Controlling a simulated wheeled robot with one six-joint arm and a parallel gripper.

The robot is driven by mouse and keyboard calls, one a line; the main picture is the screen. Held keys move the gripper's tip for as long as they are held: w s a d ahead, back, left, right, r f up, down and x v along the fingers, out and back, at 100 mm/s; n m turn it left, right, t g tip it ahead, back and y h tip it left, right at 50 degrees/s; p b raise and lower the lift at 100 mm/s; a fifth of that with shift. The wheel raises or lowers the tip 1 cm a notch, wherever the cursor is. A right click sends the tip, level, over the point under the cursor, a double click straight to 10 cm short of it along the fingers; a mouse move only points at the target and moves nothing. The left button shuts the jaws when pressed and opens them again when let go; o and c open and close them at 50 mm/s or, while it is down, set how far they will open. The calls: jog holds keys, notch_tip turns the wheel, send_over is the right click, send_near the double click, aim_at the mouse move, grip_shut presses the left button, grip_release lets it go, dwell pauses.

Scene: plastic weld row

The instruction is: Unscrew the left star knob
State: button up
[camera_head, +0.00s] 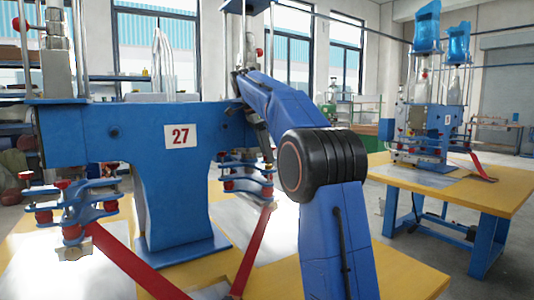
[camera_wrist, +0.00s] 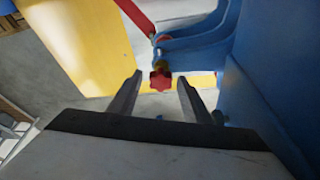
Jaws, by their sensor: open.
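A red star knob (camera_wrist: 160,80) shows in the wrist view, on a small brass-coloured stem at the edge of a blue bracket (camera_wrist: 195,47). My gripper (camera_wrist: 160,84) is open, with one finger on each side of the knob in the picture. The fingers appear apart from it; the depth between them is hard to judge. In the head view my arm reaches behind the right side of the blue machine marked 27 (camera_head: 85,135), and my fingers are mostly hidden there. Red knobs show on the left clamp (camera_head: 72,210) and the right clamp (camera_head: 245,180). I cannot tell which one the wrist view shows.
A yellow table (camera_head: 400,262) carries the machine. Red straps (camera_head: 130,262) run from both clamps. Close to my right finger in the wrist view is a large blue machine wall (camera_wrist: 265,75). A second table with a blue machine (camera_head: 422,130) stands at right.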

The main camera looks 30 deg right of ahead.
jog(key=shift+w+f, duration=0.1)
jog(key=shift+f, duration=0.15)
jog(key=shift+c, duration=0.5)
jog(key=c, duration=0.8)
jog(key=shift+o, duration=0.2)
jog(key=n, duration=0.2)
jog(key=n+t, duration=0.1)
jog(key=n, duration=0.2)
jog(key=shift+d+n+t, duration=0.15)
jog(key=shift+n+t, duration=0.15)
jog(key=n+t, duration=0.1)
jog(key=n, duration=0.4)
jog(key=shift+d+n+y, duration=0.1)
jog(key=shift+n+y, duration=0.2)
jog(key=shift+c, duration=0.3)
jog(key=shift+r, duration=2.5)
